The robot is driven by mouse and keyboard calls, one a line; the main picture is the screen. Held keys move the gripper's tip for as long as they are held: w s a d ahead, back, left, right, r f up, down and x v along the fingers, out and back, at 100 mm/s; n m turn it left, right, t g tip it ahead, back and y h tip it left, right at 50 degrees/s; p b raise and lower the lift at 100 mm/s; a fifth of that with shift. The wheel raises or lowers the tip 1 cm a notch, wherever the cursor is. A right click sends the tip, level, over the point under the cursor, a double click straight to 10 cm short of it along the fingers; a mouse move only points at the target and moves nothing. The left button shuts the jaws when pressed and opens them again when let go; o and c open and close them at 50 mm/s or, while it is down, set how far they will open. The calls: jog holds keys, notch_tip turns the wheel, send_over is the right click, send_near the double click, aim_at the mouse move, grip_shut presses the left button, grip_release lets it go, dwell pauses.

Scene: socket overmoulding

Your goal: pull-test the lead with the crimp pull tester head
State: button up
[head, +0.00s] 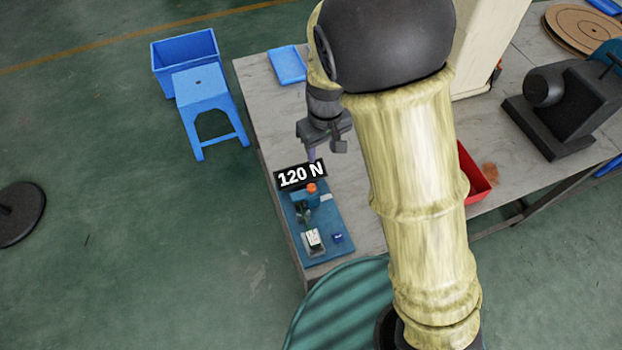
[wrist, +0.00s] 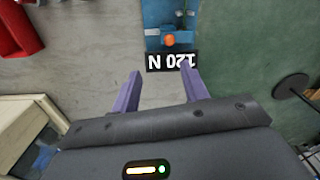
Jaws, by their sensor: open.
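The crimp pull tester stands on a blue base plate (head: 334,238) near the table's left front edge. Its black sign (head: 301,175) reads "120 N" and also shows upside down in the wrist view (wrist: 172,62). An orange knob (head: 311,188) tops the teal tester head (head: 304,200); the knob shows in the wrist view (wrist: 169,41) too. A small pale block (head: 313,239) and a small dark blue piece (head: 338,238) sit on the plate's near end. My gripper (wrist: 166,82) is open and empty, above the table just behind the sign. I cannot make out the lead.
A red bin (head: 474,176) is partly hidden behind my arm. A blue tray (head: 287,65) lies at the table's far left. A blue stool (head: 205,95) and blue crate (head: 184,50) stand left of the table. A dark machine (head: 565,105) is at right. Bare tabletop (head: 262,105) lies between tray and sign.

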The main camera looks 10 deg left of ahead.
aim_at(312, 186)
jog(key=a, duration=0.1)
jog(key=a+n, duration=0.1)
jog(key=shift+s+a+f, duration=0.1)
jog(key=shift+s+a, duration=0.1)
jog(key=shift+a, duration=0.1)
notch_tip(312, 186, down, 17)
jog(key=shift+f+p, duration=0.2)
jog(key=shift+p, duration=0.6)
grip_shut()
